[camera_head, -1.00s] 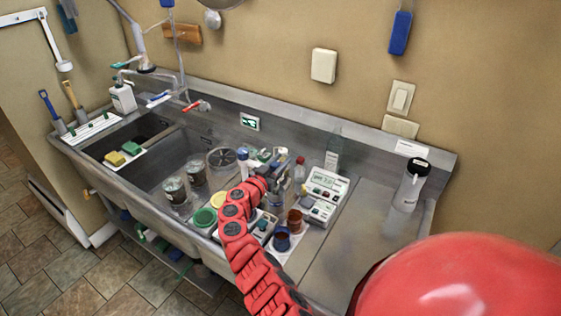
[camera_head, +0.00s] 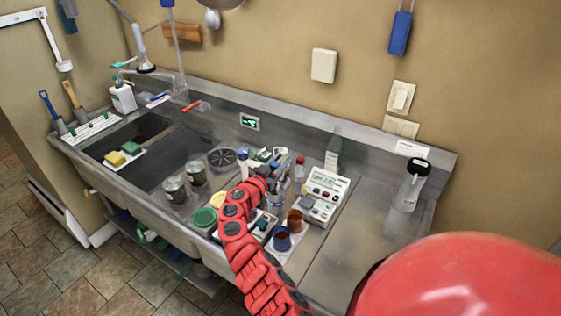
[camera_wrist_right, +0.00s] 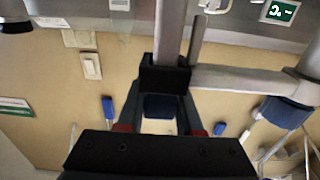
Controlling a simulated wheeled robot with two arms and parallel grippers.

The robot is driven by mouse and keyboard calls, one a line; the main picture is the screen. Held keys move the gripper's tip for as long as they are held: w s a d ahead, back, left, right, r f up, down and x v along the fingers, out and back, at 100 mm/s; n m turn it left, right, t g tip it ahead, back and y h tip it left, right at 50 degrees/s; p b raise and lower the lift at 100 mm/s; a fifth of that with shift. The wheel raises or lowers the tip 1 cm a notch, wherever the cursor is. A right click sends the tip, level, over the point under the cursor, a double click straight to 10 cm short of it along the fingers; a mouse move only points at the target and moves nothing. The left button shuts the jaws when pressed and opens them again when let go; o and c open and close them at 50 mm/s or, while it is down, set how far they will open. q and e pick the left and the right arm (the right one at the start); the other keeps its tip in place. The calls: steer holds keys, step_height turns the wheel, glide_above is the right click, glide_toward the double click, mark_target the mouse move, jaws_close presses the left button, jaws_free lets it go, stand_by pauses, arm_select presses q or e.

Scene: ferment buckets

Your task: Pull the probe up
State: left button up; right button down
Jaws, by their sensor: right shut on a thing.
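My right gripper (camera_head: 277,190) is at the end of the red arm, over the counter beside the meter. In the right wrist view, its black fingers (camera_wrist_right: 167,80) are shut on a grey upright rod (camera_wrist_right: 172,30), which I take to be the probe. A grey crossbar (camera_wrist_right: 235,77) runs right from near the fingers to a blue-banded end. The meter (camera_head: 325,192), white with a small display, stands just right of the gripper. The probe's lower tip is hidden from me. My left gripper is not in view.
A brown cup (camera_head: 294,219) and a blue cup (camera_head: 282,238) stand close below the gripper. A green-rimmed container (camera_head: 203,217) and metal cans (camera_head: 174,188) are to the left, with a clear bottle (camera_head: 299,172) behind. The counter at right (camera_head: 365,235) is mostly bare.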

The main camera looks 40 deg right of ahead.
step_height(320, 180, up, 6)
steer(key=b, duration=0.4)
stand_by(0.3)
steer(key=shift+r, duration=0.1)
steer(key=c, duration=0.6)
jaws_free()
steer(key=shift+o, duration=0.2)
